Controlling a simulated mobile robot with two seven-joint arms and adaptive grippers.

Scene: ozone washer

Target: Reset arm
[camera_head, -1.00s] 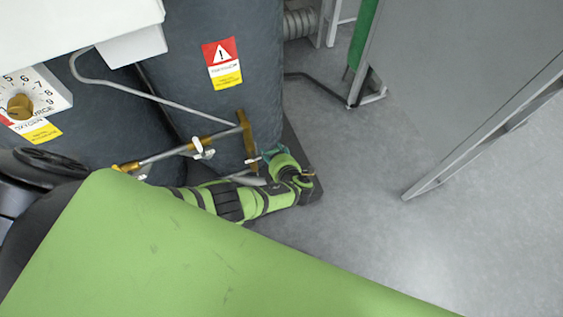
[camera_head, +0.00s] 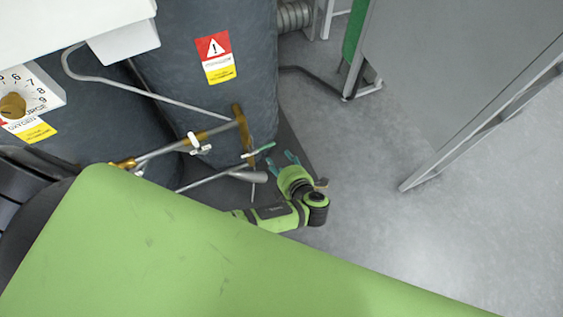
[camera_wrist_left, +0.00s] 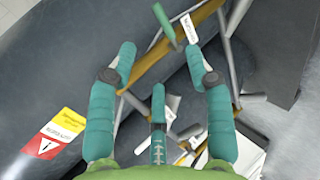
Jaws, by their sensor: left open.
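My left gripper (camera_head: 282,162) has teal fingers and a green wrist. It is open and empty in the head view, just right of the brass and grey pipework (camera_head: 240,130). A small green lever (camera_head: 260,149) sits on that pipework, close to the fingers but apart from them. In the left wrist view the left gripper (camera_wrist_left: 160,55) has its fingers spread wide with nothing held. The green lever (camera_wrist_left: 164,22) is beyond the fingertips there. My right gripper is not in view.
A large grey panel (camera_head: 460,70) stands at right. Grey floor (camera_head: 370,220) is clear between. My green body covers the lower picture.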

